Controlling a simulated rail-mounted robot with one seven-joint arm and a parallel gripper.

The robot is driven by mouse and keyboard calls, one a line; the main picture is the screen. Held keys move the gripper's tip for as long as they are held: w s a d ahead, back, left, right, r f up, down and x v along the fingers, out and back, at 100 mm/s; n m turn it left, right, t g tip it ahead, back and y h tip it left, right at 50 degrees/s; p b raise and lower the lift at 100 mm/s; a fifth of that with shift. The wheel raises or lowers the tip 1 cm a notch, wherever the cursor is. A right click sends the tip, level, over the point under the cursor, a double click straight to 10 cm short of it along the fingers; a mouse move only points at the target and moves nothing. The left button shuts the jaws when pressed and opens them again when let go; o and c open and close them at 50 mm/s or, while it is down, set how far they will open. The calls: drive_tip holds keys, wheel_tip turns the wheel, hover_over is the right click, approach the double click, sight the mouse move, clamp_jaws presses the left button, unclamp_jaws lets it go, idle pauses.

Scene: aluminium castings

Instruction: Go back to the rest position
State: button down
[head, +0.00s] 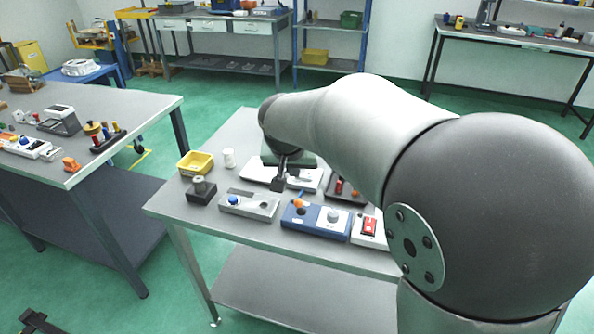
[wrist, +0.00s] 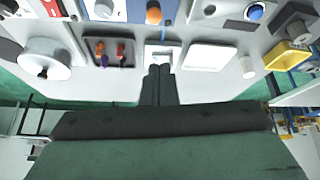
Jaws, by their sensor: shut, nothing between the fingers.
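My gripper (head: 279,184) hangs over the back middle part of the grey worktable (head: 229,232), reached by my arm from the right. In the wrist view its two dark fingers (wrist: 158,70) lie side by side, shut, with nothing between them. They point toward the panels on the table. In the head view the fingertips are close to a white panel (head: 257,172) and behind a grey panel with a blue knob (head: 248,204). I cannot tell how high they are above the table. My arm hides part of the table's right side.
On the table are a yellow bin (head: 195,164), a white cylinder (head: 229,158), a black block (head: 201,190), a blue panel with an orange knob (head: 315,221), a red-switch panel (head: 369,229) and a dark tray (head: 345,190). Another table (head: 120,118) stands left, across a floor gap.

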drive_tip(key=shift+s+r, duration=0.15)
drive_tip(key=shift+s, duration=0.1)
